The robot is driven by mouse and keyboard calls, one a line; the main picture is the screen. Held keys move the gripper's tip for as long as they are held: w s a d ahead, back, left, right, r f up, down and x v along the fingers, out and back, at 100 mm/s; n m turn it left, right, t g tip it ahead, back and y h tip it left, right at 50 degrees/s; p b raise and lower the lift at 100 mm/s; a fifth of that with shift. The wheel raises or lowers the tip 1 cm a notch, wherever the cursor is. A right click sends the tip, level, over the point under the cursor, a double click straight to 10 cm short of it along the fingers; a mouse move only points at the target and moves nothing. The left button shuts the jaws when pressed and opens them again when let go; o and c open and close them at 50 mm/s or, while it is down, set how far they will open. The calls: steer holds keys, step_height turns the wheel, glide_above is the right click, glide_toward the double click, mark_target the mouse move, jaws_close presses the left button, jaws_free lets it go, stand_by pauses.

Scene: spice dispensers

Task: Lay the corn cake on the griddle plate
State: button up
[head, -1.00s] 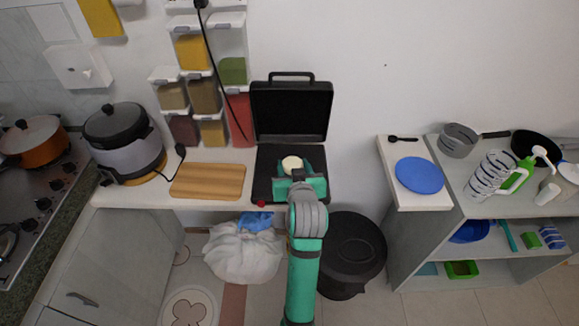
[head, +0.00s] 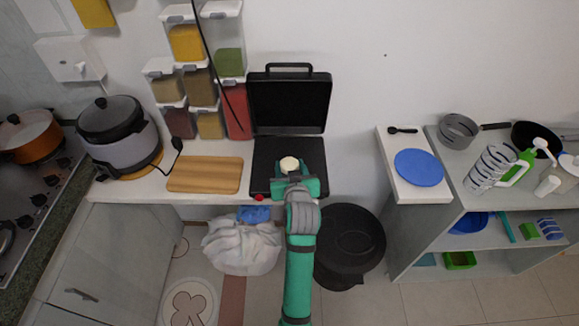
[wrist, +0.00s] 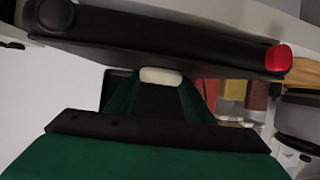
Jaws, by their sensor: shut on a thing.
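The corn cake (head: 289,163) is a small round cream disc. My gripper (head: 289,170) is shut on it and holds it over the griddle plate (head: 263,160), around its middle in the head view. The griddle is black, with its lid (head: 290,105) standing open behind the plate. In the wrist view the corn cake (wrist: 160,76) shows as a pale edge between my green fingertips, beside the dark griddle body (wrist: 170,38). I cannot tell whether the cake touches the plate.
A red knob (head: 259,198) sits at the griddle's front edge. A wooden board (head: 205,174) and a cooker (head: 120,135) are to the left. Spice dispensers (head: 208,122) hang on the wall at left. A black bin (head: 350,248) stands below right.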

steer(key=o, duration=1.1)
steer(key=shift+a, duration=0.1)
steer(key=shift+c, duration=0.2)
steer(key=shift+r, duration=0.15)
steer(key=v, duration=1.1)
steer(key=s+f+m+h, duration=0.1)
steer(key=s+f, duration=0.5)
steer(key=s, duration=0.3)
steer(key=s+f+h, duration=0.1)
steer(key=s+f, duration=0.5)
steer(key=s, duration=0.3)
steer(key=s+a+r+t, duration=0.1)
steer(key=s+r+t, duration=0.1)
steer(key=s, duration=1.7)
steer(key=shift+s+a+r, duration=0.15)
steer(key=shift+s+r, duration=0.05)
steer(key=shift+r, duration=0.05)
